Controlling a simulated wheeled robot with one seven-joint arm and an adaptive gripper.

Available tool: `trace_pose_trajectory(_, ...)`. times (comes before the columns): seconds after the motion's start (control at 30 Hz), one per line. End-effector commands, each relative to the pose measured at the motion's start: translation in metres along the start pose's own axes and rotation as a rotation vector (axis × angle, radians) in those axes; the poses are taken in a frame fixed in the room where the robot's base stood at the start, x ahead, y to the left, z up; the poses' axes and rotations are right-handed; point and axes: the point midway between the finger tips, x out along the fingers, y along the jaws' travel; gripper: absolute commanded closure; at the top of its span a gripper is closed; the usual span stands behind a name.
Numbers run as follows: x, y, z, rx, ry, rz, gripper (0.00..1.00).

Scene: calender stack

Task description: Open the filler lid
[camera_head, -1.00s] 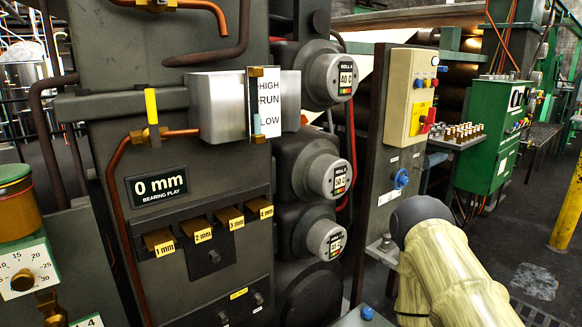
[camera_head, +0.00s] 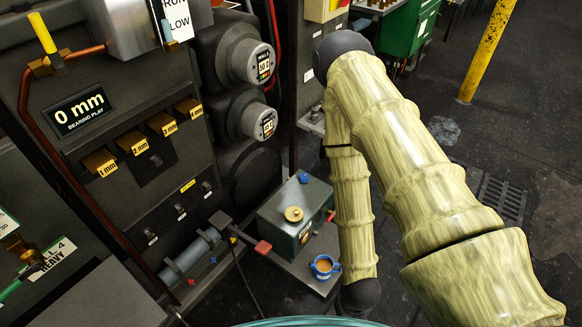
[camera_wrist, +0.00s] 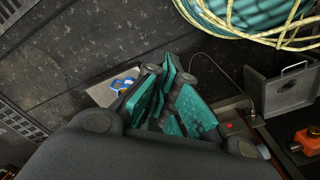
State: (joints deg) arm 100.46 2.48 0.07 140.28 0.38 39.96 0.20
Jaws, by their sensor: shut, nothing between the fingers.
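In the head view, a round brass cap with a small knob (camera_head: 293,214), which looks like the filler lid, sits on top of a dark green box (camera_head: 296,232). The cap appears closed. My arm comes down to the right of the box, and my gripper is not visible there. In the wrist view my gripper's teal fingers (camera_wrist: 178,104) are together with nothing between them. I cannot make out the cap in the wrist view; the gripper body covers much of it.
A blue cup of brown liquid (camera_head: 323,267) stands on the shelf right in front of the box; it also shows in the wrist view (camera_wrist: 122,84). A red-ended lever (camera_head: 262,247) lies left of the box.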

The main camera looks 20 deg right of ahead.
Motion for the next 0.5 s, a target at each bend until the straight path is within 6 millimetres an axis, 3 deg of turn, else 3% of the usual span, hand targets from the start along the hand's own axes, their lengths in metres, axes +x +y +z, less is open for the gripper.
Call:
trace_pose_trajectory(0.17, 0.026, 0.004, -0.03, 0.119, 0.036, 0.016, 1.0)
trace_pose_trajectory(0.5, 0.071, 0.018, -0.118, 0.531, 0.128, 0.025, 1.0)
